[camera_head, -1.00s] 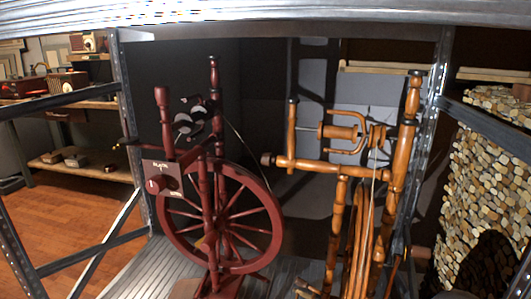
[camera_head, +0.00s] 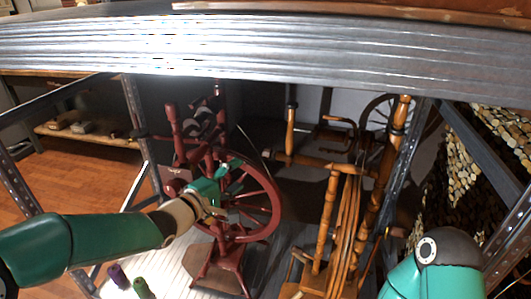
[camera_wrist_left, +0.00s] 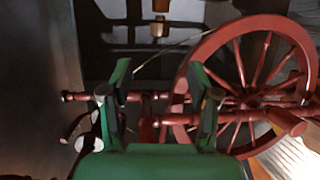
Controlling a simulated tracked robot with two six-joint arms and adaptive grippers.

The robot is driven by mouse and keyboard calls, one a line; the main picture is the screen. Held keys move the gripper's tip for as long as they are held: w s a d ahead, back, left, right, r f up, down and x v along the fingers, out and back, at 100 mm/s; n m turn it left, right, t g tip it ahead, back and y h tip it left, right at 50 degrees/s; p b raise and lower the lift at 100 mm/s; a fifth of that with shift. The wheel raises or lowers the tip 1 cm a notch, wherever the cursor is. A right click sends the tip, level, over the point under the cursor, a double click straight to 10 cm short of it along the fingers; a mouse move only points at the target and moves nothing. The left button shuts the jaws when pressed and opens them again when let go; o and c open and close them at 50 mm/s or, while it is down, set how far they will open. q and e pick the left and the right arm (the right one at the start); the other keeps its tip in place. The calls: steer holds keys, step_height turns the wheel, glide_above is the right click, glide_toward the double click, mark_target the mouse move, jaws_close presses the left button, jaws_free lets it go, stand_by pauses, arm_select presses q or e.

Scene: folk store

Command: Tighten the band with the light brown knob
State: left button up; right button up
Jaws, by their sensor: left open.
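The light brown spinning wheel (camera_head: 335,215) stands upright at the right of the shelf bay. A round brown knob (camera_head: 268,153) sits at the left end of its crossbar; I cannot tell for sure that it is the task's knob. A dark red spinning wheel (camera_head: 262,225) stands to its left. My left gripper (camera_head: 226,182) is open in front of the red wheel, left of and below that knob. In the left wrist view its two green fingers (camera_wrist_left: 160,75) are apart, with nothing held between them, and the red wheel's rim (camera_wrist_left: 185,75) shows beside the right finger.
A ribbed metal shelf edge (camera_head: 300,45) runs overhead, with metal posts (camera_head: 140,120) on both sides. A purple spool (camera_head: 118,275) and a green spool (camera_head: 142,288) stand at the lower left. Stacked logs (camera_head: 500,130) are at the right.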

mark_target(264, 156)
arm_select(q)
steer(key=p+x, duration=0.1)
steer(key=x, duration=1.3)
steer(key=shift+d+f, duration=0.1)
steer(key=shift+d, duration=0.05)
